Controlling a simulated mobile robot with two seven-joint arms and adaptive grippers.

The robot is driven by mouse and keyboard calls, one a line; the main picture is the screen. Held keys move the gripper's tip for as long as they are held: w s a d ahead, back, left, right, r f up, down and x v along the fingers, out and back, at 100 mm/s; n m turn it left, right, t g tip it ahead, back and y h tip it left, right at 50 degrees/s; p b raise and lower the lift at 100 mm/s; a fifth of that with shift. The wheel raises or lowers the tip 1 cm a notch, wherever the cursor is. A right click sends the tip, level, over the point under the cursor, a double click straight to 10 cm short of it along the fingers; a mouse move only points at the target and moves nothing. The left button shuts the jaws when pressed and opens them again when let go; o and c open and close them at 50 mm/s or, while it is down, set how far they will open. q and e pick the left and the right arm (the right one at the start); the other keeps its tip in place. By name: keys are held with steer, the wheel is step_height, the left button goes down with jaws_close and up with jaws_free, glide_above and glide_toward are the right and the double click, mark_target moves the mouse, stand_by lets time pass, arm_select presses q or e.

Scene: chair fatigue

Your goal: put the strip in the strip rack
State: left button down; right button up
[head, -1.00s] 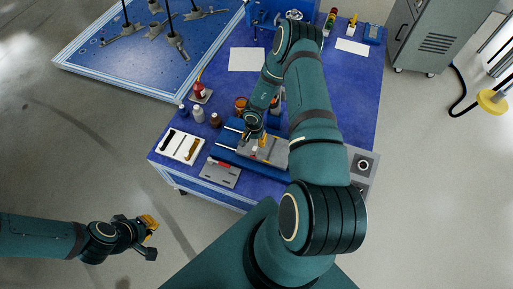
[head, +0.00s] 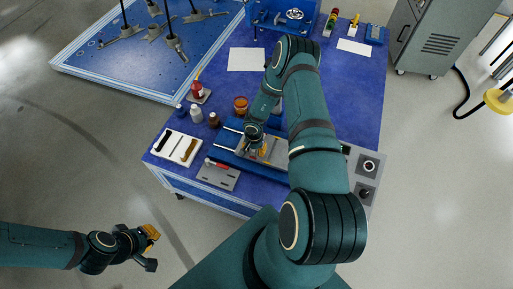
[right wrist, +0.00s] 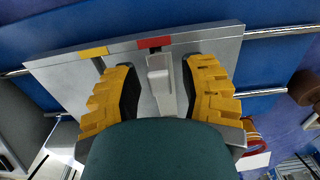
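A white tray (head: 176,147) at the table's front left corner holds a black strip (head: 162,140) and a brown strip (head: 189,150). I cannot tell whether this tray is the strip rack. My right gripper (head: 256,149) is over a grey plate (head: 276,155) on a blue fixture with rails. In the right wrist view, its yellow fingers (right wrist: 160,90) stand open on both sides of a light grey lever-like block (right wrist: 162,85), with gaps showing. The block stands by a red mark on the plate; a yellow mark is beside it. My left gripper (head: 146,247) is open and empty, off the table.
A grey plate with a red-handled item (head: 217,173) lies in front of the blue fixture. Small bottles (head: 196,113) and an orange jar (head: 240,104) stand behind. A grey control box (head: 367,170) is at right. A paper sheet (head: 246,59) lies on clear table.

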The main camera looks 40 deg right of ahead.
jaws_close()
steer(key=shift+r, duration=0.2)
steer(key=shift+r+p, duration=0.9)
steer(key=shift+r, duration=0.1)
steer(key=shift+r+p, duration=1.7)
steer(key=shift+r, duration=0.3)
